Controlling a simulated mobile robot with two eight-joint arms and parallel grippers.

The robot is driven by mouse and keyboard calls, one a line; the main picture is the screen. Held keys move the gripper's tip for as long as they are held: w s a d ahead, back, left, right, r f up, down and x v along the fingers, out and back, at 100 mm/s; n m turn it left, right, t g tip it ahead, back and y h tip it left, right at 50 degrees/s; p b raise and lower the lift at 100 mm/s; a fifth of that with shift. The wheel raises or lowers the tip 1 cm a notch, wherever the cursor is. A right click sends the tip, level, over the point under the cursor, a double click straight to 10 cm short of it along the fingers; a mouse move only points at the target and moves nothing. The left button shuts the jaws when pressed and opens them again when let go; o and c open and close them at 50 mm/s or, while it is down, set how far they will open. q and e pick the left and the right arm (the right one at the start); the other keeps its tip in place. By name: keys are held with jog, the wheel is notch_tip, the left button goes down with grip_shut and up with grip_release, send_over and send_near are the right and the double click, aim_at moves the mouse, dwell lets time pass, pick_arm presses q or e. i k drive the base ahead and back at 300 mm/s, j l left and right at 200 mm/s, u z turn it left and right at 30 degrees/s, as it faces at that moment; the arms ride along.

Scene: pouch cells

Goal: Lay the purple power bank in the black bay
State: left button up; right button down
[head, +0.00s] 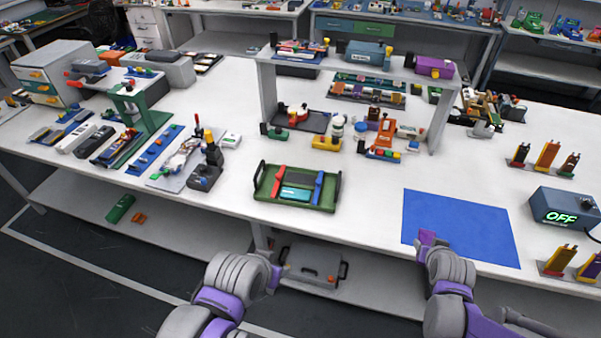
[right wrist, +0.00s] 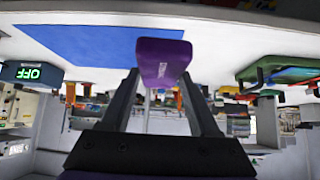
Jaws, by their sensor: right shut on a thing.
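The purple power bank (head: 427,238) is at the front edge of the blue mat (head: 460,228). In the right wrist view the power bank (right wrist: 163,58) sticks out between my fingertips. My right gripper (head: 424,250) is shut on it; the wrist view shows both fingers (right wrist: 163,82) at its sides. I cannot tell whether the power bank touches the mat. My left gripper (head: 277,274) is low before the table's front edge, and its fingers are too small to read. I cannot pick out the black bay with certainty.
A green tray (head: 262,189) with red, blue and teal items lies left of the mat. A grey box (head: 563,207) reading OFF and stands with upright coloured pieces (head: 546,155) are on the right. A white shelf (head: 266,95) stands behind. The mat is otherwise clear.

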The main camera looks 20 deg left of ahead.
aim_at(300, 179)
jog(key=i+j, duration=0.1)
jog(key=j, duration=1.7)
jog(key=i+j, duration=0.1)
jog(key=j, duration=0.35)
jog(key=i+j, duration=0.1)
jog(key=j, duration=0.35)
jog(key=i+j, duration=0.25)
jog(key=i, duration=0.2)
jog(key=i+j+z, duration=0.1)
jog(key=i, duration=0.4)
jog(key=j, duration=0.1)
